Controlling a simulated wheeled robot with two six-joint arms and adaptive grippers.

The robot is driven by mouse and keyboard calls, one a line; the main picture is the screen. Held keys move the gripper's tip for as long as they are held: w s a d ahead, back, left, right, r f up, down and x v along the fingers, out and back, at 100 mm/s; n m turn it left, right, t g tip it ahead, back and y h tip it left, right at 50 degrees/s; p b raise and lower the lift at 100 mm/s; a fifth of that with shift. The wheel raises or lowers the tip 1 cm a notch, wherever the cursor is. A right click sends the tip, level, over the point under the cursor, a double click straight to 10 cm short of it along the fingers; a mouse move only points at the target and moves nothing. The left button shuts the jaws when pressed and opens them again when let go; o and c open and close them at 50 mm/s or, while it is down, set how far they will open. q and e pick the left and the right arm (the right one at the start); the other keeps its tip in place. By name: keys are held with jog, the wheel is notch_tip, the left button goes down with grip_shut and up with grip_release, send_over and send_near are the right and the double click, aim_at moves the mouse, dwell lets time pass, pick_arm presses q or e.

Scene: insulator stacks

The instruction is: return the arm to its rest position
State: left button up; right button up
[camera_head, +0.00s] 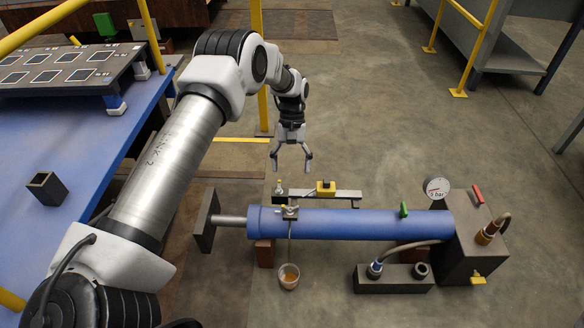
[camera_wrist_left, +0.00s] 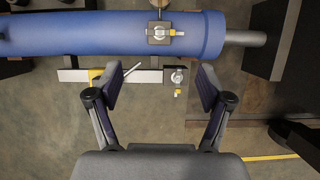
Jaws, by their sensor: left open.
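My left arm reaches in from the left side of the head view and bends down at its wrist. Its gripper (camera_head: 291,164) is open and empty, above the floor behind the blue cylinder (camera_head: 335,224). In the left wrist view the gripper's two fingers (camera_wrist_left: 158,88) are spread wide with nothing between them. The blue cylinder also shows there along the top (camera_wrist_left: 90,33), beyond the fingertips. My right gripper is not in view.
A blue table (camera_head: 75,140) with a dark panel (camera_head: 75,68) stands at left. A dark block (camera_head: 468,240), a gauge (camera_head: 437,188) and a small cup (camera_head: 289,276) are around the cylinder. Yellow rails (camera_head: 478,45) stand at back right. Open floor lies behind the cylinder.

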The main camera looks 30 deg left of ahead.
pick_arm(q)
jog(key=s+d+f+g, duration=0.1)
jog(key=s+f, duration=0.1)
jog(key=s+d+f+g, duration=0.1)
jog(key=s+d+f, duration=0.1)
jog(key=s, duration=0.1)
jog(key=s+d+f, duration=0.1)
jog(key=s+f, duration=0.1)
jog(key=s, duration=0.1)
jog(key=shift+s+d+m+g, duration=0.15)
jog(key=shift+d+m+g, duration=0.25)
jog(key=s+d+f+m+t+y, duration=0.1)
jog(key=s+d+f, duration=0.15)
jog(key=s, duration=0.75)
jog(key=s+d+f+m+t, duration=0.1)
jog(key=s+d+f+m, duration=0.15)
jog(key=s, duration=0.65)
jog(key=s+d+f+m+t+y, duration=0.1)
jog(key=s+d+f+t, duration=0.15)
jog(key=s, duration=0.75)
jog(key=w+a+t, duration=0.1)
jog(key=w+t, duration=0.1)
jog(key=w, duration=0.3)
notch_tip(320, 180, up, 37)
jog(key=p, duration=3.7)
jog(key=shift+s+r+p, duration=0.15)
jog(key=shift+s+p, duration=0.05)
jog(key=shift+p, duration=0.1)
jog(key=shift+a+m, duration=0.1)
jog(key=shift+m, duration=0.15)
